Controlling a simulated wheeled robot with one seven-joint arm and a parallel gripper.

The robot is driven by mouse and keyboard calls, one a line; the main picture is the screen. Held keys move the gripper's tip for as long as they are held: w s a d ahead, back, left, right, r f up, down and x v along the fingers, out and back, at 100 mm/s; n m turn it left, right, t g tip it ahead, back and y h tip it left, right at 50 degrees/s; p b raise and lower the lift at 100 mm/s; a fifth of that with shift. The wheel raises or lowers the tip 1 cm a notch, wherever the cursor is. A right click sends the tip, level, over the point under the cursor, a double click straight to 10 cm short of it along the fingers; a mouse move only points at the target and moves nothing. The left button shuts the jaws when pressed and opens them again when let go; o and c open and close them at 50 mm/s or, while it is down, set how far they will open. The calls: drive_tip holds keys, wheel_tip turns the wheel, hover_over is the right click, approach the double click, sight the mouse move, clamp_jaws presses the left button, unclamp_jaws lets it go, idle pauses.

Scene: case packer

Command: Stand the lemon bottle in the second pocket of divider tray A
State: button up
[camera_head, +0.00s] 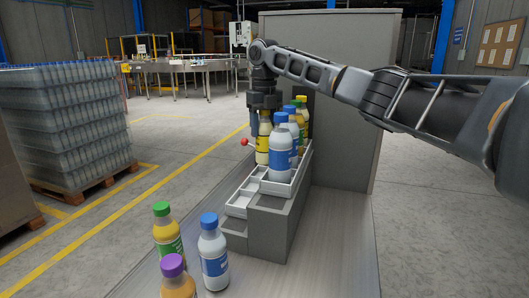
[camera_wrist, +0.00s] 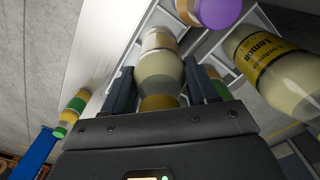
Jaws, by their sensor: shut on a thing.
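My gripper (camera_head: 264,112) points down and is shut on a cream bottle with a yellow cap and yellow label, the lemon bottle (camera_head: 262,147). In the wrist view this bottle (camera_wrist: 160,75) is between the two fingers (camera_wrist: 164,88), cap towards the palm. It looks upright above or at the white divider trays. I cannot tell whether its base is in a pocket. A raised tray (camera_head: 276,188) and a lower tray (camera_head: 235,211) show bare pockets at the near end. No tray letter is readable. A second lemon bottle (camera_wrist: 272,68) stands to the right in the wrist view.
Blue-capped bottles (camera_head: 280,150) stand close right of the held bottle, with yellow- and green-capped ones behind. A purple-capped bottle (camera_wrist: 215,10) is near in the wrist view. Green- (camera_head: 167,235), blue- (camera_head: 213,255) and purple-capped (camera_head: 176,280) bottles stand in front. A red-tipped lever (camera_head: 245,142) sits left.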

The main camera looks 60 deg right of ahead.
sight(264, 142)
drive_tip(key=shift+f, duration=2.65)
drive_tip(key=shift+f, duration=0.1)
drive_tip(key=o, duration=1.3)
drive_tip(key=shift+c, duration=0.2)
wheel_tip(264, 142, up, 12)
drive_tip(key=shift+r, duration=0.1)
